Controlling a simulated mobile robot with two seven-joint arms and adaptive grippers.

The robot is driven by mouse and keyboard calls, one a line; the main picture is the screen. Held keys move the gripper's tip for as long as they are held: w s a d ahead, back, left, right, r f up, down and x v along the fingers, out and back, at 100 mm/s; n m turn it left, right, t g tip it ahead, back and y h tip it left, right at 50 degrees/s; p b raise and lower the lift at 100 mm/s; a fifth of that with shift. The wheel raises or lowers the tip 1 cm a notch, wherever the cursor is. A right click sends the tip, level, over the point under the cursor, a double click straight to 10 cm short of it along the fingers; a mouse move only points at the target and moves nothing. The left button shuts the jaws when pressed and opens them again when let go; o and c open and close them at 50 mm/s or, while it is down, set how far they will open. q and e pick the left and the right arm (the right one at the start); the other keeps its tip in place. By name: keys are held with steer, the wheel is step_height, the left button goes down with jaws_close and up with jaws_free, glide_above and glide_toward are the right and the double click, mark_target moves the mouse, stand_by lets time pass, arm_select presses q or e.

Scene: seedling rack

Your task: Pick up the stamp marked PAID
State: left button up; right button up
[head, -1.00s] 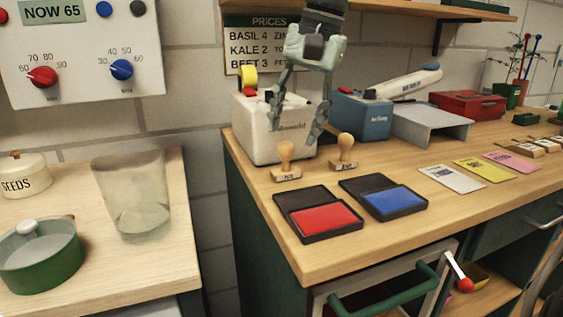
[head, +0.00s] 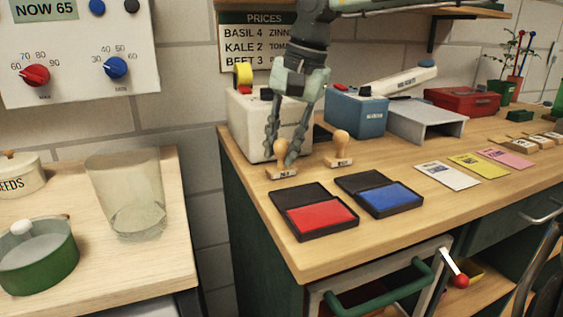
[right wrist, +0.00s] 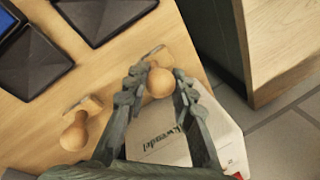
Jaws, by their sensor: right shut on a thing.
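Two stamps with round wooden handles stand on the wooden counter; their labels are too small to read surely. My right gripper (head: 281,152) comes down from above and is shut on the handle of the left stamp (head: 282,173), whose base is on or close to the counter. In the right wrist view the handle knob (right wrist: 159,83) sits between the two fingertips (right wrist: 157,92). The other stamp (head: 341,146) stands apart to the right, and also shows in the right wrist view (right wrist: 75,132). My left gripper is not in view.
A red ink pad (head: 317,216) and a blue ink pad (head: 388,196) lie in front of the stamps. A white box (head: 247,125) stands close behind the gripper, with a blue box (head: 357,117) to its right. Cards (head: 447,176) lie farther right.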

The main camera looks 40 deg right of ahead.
jaws_close()
step_height(320, 180, up, 10)
steer(key=shift+r, duration=0.1)
steer(key=shift+o, duration=1.9)
jaws_free()
steer(key=c, duration=0.4)
steer(key=shift+c, duration=0.3)
